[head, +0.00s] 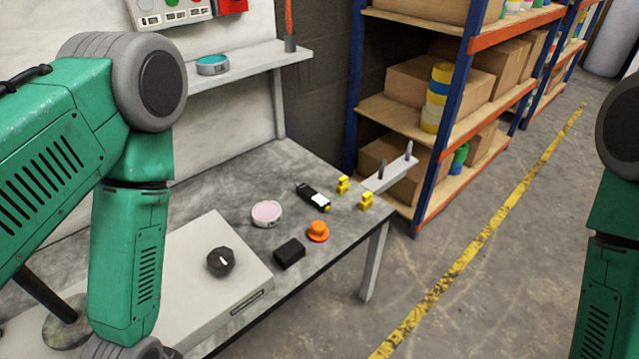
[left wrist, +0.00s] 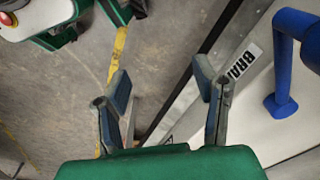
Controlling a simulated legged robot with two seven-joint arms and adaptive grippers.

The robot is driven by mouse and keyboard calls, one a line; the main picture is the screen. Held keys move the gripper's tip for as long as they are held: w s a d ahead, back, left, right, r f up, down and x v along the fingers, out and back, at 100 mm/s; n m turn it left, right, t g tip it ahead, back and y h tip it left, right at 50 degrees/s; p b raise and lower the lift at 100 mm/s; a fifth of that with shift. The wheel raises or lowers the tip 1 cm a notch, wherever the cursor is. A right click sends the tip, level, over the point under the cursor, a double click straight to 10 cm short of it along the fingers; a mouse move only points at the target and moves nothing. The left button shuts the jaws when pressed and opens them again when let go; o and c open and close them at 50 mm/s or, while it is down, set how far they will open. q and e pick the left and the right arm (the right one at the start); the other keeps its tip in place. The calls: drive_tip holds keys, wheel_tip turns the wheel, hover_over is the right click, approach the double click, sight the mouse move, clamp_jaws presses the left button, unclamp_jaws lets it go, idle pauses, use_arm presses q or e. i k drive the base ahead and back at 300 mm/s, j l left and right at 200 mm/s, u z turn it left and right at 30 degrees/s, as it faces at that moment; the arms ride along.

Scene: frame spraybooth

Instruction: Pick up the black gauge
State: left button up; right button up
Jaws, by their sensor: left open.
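The black gauge (head: 313,197), a slim dark handheld device with a white face, lies on the grey worktable (head: 340,225) toward its far right part in the head view. It is not in the left wrist view. My left gripper (left wrist: 162,80) shows in the left wrist view with its two fingers apart and nothing between them. It is above the floor beside a pale surface edge, away from the gauge. In the head view my left arm fills the left side and its gripper is out of frame. My right gripper is not in view.
Near the gauge are yellow pieces (head: 342,185), a pink-topped round tin (head: 267,213), an orange item (head: 318,231) and a black block (head: 289,253). A white box (head: 190,285) carries a black knob (head: 220,261). A blue handle (left wrist: 287,60) stands right of my left gripper.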

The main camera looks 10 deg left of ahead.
sight(309, 194)
drive_tip(key=k+j+z, duration=0.1)
drive_tip(key=j+z, duration=0.4)
drive_tip(key=z, duration=0.25)
drive_tip(key=k+j+z, duration=0.15)
drive_tip(key=z, duration=0.2)
drive_tip(key=i+j, duration=0.65)
drive_tip(key=j, duration=0.25)
